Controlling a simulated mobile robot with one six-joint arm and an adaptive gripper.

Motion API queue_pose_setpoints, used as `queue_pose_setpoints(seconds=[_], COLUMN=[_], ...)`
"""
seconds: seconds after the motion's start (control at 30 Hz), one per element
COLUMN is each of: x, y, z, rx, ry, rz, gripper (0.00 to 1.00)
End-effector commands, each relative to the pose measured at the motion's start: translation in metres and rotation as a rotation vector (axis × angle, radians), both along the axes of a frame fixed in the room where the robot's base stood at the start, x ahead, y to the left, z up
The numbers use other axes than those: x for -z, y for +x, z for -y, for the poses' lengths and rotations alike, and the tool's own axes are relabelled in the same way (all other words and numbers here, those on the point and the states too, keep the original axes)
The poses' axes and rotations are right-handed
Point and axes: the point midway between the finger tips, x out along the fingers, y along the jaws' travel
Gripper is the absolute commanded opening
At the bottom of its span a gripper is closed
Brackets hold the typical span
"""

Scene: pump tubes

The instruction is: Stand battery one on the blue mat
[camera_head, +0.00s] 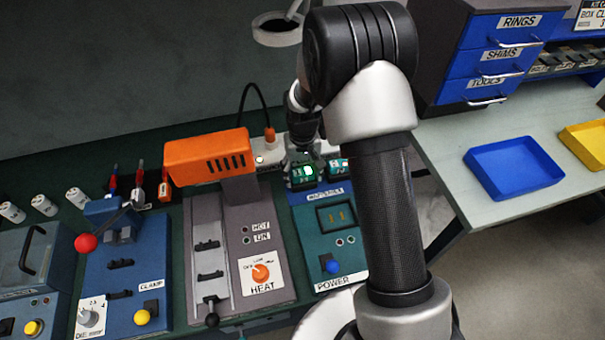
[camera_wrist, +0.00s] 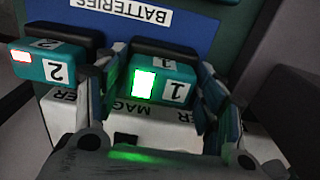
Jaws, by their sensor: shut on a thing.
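Battery one (camera_wrist: 177,75) is a teal and black block with a "1" label and a lit green window. In the wrist view it sits between the fingers of my gripper (camera_wrist: 155,95), which is shut on it. In the head view, battery one (camera_head: 304,174) is at the back of the blue panel labelled BATTERIES, with my gripper (camera_head: 303,158) just over it. I cannot tell whether it is clear of its seat.
Battery two (camera_wrist: 50,68), with a red window, stands close beside the left finger. An orange heater head (camera_head: 208,157) is left of my gripper. A yellow tray (camera_head: 588,140) and a blue drawer cabinet (camera_head: 500,45) are at the right. A gap separates the two tables.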

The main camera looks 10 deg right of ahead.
Motion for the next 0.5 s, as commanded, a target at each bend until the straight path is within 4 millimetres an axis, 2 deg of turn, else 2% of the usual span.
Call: queue_pose_setpoints(seconds=[0.27, 0.3, 0.5], x=[0.0017, 0.0015, 0.0011], y=[0.0009, 0.0005, 0.0005], z=[0.0, 0.0, 0.0], rx=[0.0, 0.0, 0.0], ry=[0.0, 0.0, 0.0], rz=[0.002, 0.001, 0.001], gripper=[0.28, 0.65, 0.78])
